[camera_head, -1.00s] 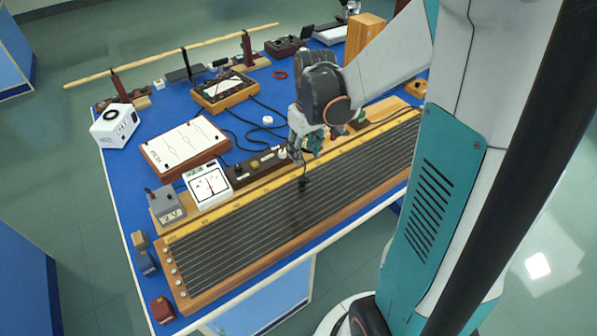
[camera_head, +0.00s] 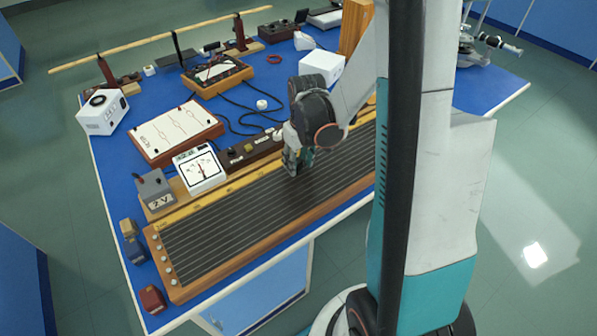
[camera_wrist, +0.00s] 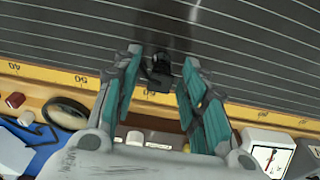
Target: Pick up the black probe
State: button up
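The black probe (camera_wrist: 160,73) is a small dark block on the wired board, seen at top centre in the wrist view. The board (camera_wrist: 240,45) is dark with thin parallel wires and a yellow numbered scale strip. My gripper (camera_wrist: 163,58) is open, its teal-padded fingers on either side of the probe with narrow gaps showing. In the head view my gripper (camera_head: 292,164) is low over the board's far long edge (camera_head: 230,185), and the probe is hidden behind it. I cannot tell how far the fingertips are above the board.
Behind the board stand a white meter (camera_head: 202,172), a grey box (camera_head: 155,190) and a dark strip box (camera_head: 250,150). A white-topped wooden panel (camera_head: 178,134) and a white cube (camera_head: 322,68) are farther back. The board's wires are clear left of my gripper.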

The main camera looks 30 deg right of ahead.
jog(key=shift+f, duration=0.15)
jog(key=shift+c, duration=0.3)
grip_shut()
